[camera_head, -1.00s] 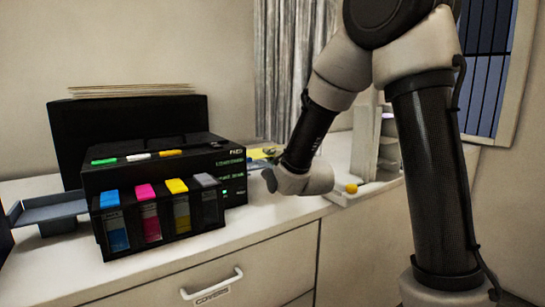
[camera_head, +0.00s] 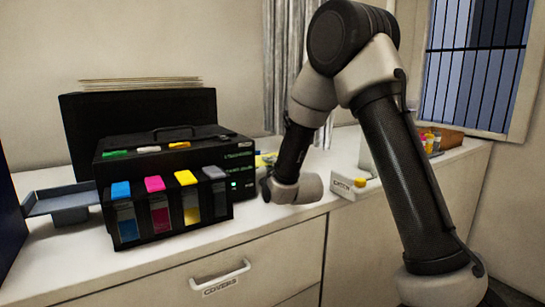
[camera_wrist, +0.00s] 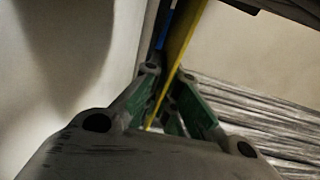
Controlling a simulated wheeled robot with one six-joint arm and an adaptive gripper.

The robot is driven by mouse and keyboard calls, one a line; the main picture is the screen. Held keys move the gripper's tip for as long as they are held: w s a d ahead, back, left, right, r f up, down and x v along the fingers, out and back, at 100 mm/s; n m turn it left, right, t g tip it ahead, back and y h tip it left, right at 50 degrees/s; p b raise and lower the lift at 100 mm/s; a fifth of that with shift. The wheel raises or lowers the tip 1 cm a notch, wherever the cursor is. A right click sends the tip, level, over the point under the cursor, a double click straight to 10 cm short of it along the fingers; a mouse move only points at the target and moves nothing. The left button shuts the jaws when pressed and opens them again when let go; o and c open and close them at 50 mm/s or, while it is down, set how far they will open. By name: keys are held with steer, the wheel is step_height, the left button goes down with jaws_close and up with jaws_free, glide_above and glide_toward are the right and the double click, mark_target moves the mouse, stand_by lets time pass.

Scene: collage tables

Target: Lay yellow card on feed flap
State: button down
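The yellow card (camera_wrist: 184,38) shows in the wrist view as a narrow yellow strip, seen nearly edge-on. It runs between the green-padded fingers of my gripper (camera_wrist: 168,82), which look closed on it. In the head view my gripper is mostly hidden behind my wrist, just right of the black printer (camera_head: 165,155). A bit of yellow shows there behind the wrist, too small to identify. A tall black panel (camera_head: 80,125) stands behind the printer, and a grey-blue tray (camera_head: 60,200) sticks out at its left. No label shows which one is the feed flap.
Blue, magenta, yellow and grey cartridges line the printer's front. A pale sheet stack (camera_head: 140,82) shows above the panel. A blue strip (camera_wrist: 163,28) lies beside the card. The counter's front strip (camera_head: 275,222) is clear.

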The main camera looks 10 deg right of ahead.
steer(key=shift+f, duration=0.35)
steer(key=c, duration=1.6)
jaws_free()
steer(key=shift+o, duration=0.2)
steer(key=shift+s, duration=0.15)
